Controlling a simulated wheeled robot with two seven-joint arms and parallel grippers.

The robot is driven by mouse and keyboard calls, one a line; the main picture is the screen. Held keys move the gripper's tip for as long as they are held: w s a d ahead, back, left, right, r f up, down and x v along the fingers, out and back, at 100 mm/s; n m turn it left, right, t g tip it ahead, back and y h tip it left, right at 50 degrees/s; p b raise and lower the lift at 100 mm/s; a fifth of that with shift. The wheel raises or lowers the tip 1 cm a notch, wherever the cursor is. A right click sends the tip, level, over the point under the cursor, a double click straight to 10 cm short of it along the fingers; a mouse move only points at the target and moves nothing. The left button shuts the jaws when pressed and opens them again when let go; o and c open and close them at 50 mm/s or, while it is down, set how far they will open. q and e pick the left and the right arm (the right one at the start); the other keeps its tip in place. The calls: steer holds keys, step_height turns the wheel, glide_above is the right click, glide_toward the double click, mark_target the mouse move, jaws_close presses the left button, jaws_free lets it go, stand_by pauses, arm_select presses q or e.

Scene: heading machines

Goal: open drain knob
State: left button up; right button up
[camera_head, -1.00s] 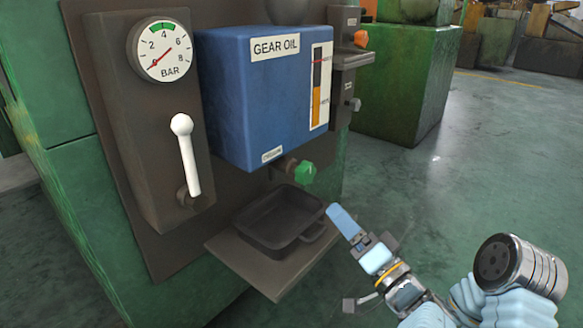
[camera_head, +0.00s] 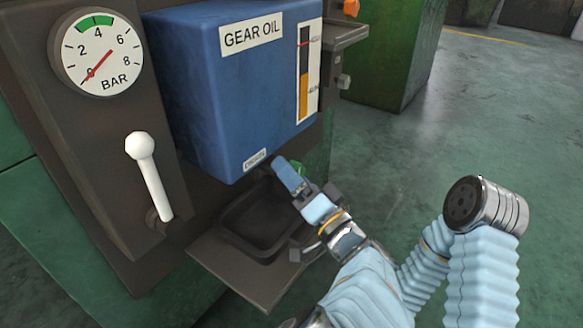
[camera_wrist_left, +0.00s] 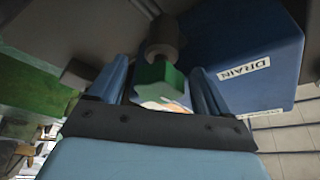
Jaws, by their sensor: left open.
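The green drain knob (camera_wrist_left: 155,76) sits on a brown valve stem under the blue gear oil tank (camera_head: 225,90). In the wrist view it lies between the two blue fingers of my left gripper (camera_wrist_left: 160,70), which are open around it with a gap on each side. In the head view my left gripper (camera_head: 288,174) is below the tank's front corner and hides most of the knob, leaving a bit of green (camera_head: 298,167) beside the fingers. A DRAIN label (camera_wrist_left: 244,68) shows on the tank in the wrist view. My right gripper is not in view.
A dark drip pan (camera_head: 233,232) rests on a shelf (camera_head: 215,262) below the tank. A white lever (camera_head: 153,180) and a pressure gauge (camera_head: 96,52) are on the panel to the left. Open floor lies to the right.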

arm_select(q)
steer(key=c, duration=1)
steer(key=m+p, duration=0.1)
steer(key=m+h+p, duration=0.1)
steer(key=shift+r+m, duration=0.2)
steer(key=shift+m, duration=0.1)
steer(key=m+h+p, duration=0.1)
steer(key=m+p, duration=0.2)
steer(key=shift+r+m+g+p, duration=0.15)
steer(key=shift+m+g+p, duration=0.15)
steer(key=shift+g, duration=0.1)
steer(key=m+g+p, duration=0.1)
steer(key=m+p, duration=0.3)
steer(key=m+g+h+p, duration=0.1)
steer(key=m+g+p, duration=0.1)
steer(key=m+p, duration=0.1)
steer(key=shift+r+m+p, duration=0.15)
steer(key=shift+m+p, duration=0.25)
steer(key=shift+p, duration=0.45)
steer(key=shift+m+g+p, duration=0.8)
steer(key=shift+m+p, duration=0.25)
steer(key=shift+m, duration=0.15)
